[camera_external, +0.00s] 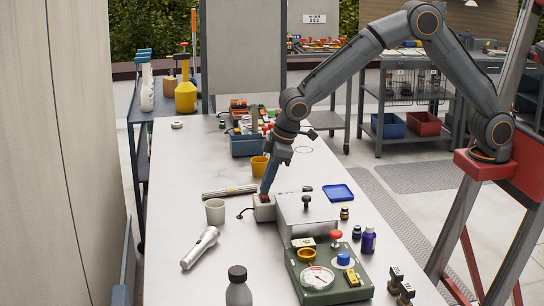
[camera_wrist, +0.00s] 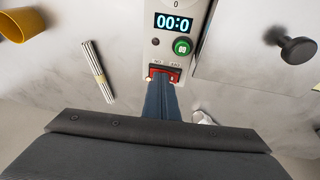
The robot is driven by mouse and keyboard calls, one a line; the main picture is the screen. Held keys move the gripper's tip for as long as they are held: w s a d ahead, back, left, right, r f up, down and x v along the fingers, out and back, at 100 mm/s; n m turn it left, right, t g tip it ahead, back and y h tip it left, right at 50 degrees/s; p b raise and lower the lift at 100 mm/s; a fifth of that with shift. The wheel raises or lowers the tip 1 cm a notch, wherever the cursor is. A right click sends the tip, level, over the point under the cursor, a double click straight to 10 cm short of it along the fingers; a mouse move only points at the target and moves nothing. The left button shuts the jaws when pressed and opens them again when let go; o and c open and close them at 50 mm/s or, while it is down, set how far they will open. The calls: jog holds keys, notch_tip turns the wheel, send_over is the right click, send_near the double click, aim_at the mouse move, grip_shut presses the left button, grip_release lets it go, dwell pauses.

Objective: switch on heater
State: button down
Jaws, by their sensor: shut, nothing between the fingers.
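A small pale control box (camera_external: 264,213) with a red rocker switch stands on the bench, against the left side of a grey metal box (camera_external: 308,224) with a black knob on its lid. I take these to be the heater. In the wrist view the control panel (camera_wrist: 208,45) has a lit display (camera_wrist: 174,22), a green button (camera_wrist: 182,46) and the red rocker switch (camera_wrist: 158,71). My gripper (camera_external: 266,193) points down with its fingers shut and empty. The fingertips (camera_wrist: 161,82) are at the red switch and cover part of it. I cannot tell if they press it.
A grey cup (camera_external: 215,212), a flashlight (camera_external: 199,248) and a yellow cup (camera_external: 259,166) stand or lie left of and behind the boxes. A green gauge unit (camera_external: 329,285) is in front. A blue tray (camera_external: 338,193) and small bottles are right. The bench's left side is mostly clear.

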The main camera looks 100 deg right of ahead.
jog(key=shift+a+r, duration=0.1)
jog(key=shift+a, duration=0.05)
jog(key=shift+r, duration=0.25)
notch_tip(320, 180, up, 4)
jog(key=p, duration=0.2)
jog(key=shift+p, duration=0.4)
notch_tip(320, 180, up, 9)
jog(key=s+d+b, duration=0.1)
jog(key=s+b, duration=0.2)
jog(key=shift+d, duration=0.3)
jog(key=shift+f, duration=0.1)
jog(key=s+a+f+g, duration=0.1)
jog(key=s+f, duration=0.4)
jog(key=s, duration=0.6)
jog(key=s+a+f+y, duration=0.1)
jog(key=s+a+f, duration=0.3)
jog(key=s, duration=0.7)
jog(key=s+a+f+g, duration=0.1)
jog(key=s+f, duration=0.5)
jog(key=s, duration=0.6)
jog(key=shift+a+g, duration=0.3)
jog(key=shift+a, duration=0.6)
